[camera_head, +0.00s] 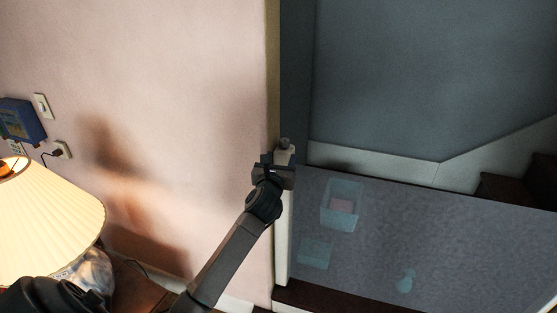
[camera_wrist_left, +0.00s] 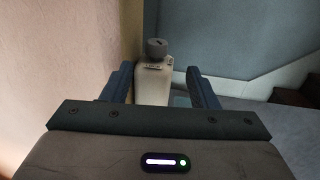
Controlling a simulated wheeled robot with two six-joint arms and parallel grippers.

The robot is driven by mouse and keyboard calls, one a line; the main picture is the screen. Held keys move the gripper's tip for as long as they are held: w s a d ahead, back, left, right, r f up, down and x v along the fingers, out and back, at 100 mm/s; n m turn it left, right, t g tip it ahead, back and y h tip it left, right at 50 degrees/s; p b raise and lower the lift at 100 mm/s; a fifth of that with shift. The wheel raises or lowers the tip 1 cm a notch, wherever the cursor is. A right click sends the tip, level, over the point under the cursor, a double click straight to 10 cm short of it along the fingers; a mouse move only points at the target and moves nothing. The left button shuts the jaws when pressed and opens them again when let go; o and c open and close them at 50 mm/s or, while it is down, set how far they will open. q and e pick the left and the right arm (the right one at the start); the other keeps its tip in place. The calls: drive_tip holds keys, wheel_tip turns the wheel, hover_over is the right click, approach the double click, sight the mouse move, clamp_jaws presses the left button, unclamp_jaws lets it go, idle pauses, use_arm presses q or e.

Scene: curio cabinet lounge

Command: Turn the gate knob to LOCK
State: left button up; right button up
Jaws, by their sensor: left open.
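The gate knob (camera_wrist_left: 156,46) is a small grey cylinder on top of a pale gate latch housing (camera_wrist_left: 154,84), seen in the left wrist view. In the head view the knob (camera_head: 285,143) sits at the top of the gate post beside the wall edge. My left gripper (camera_head: 277,165) is open at the post, just below the knob. In the left wrist view its two fingers (camera_wrist_left: 161,84) stand on either side of the housing, with the knob beyond and above them. I cannot read any LOCK mark. My right gripper is not seen.
A grey mesh gate panel (camera_head: 440,235) spans the right, with dark stairs (camera_head: 525,185) behind it. A lit lamp (camera_head: 50,220) stands at the left. A blue box (camera_head: 22,120) and outlets (camera_head: 62,150) are on the pink wall (camera_head: 180,60).

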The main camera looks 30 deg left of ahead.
use_arm(q)
drive_tip(key=s+d+f+m+h+b, duration=0.1)
drive_tip(key=s+f+m+b, duration=0.1)
drive_tip(key=f+m, duration=1.05)
drive_tip(key=s+d+f+m+h+b, duration=0.1)
drive_tip(key=s+d+f+m+b, duration=0.35)
drive_tip(key=f, duration=1.55)
drive_tip(key=n+g+y+b, duration=0.4)
drive_tip(key=n+g+y, duration=0.85)
drive_tip(key=n, duration=1.85)
approach(288, 141)
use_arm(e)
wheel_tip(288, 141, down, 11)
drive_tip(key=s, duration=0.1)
use_arm(q)
drive_tip(key=a+g+h+p, duration=0.1)
drive_tip(key=a, duration=0.1)
drive_tip(key=w+a+g+h+p, duration=0.1)
drive_tip(key=a, duration=0.2)
drive_tip(key=w+a+g+h+p, duration=0.1)
drive_tip(key=a+g+h+p, duration=0.1)
drive_tip(key=shift+w+a+r, duration=0.1)
drive_tip(key=shift+a+r, duration=0.2)
drive_tip(key=shift+r, duration=0.05)
drive_tip(key=shift+a+f, duration=0.35)
drive_tip(key=shift+a, duration=0.1)
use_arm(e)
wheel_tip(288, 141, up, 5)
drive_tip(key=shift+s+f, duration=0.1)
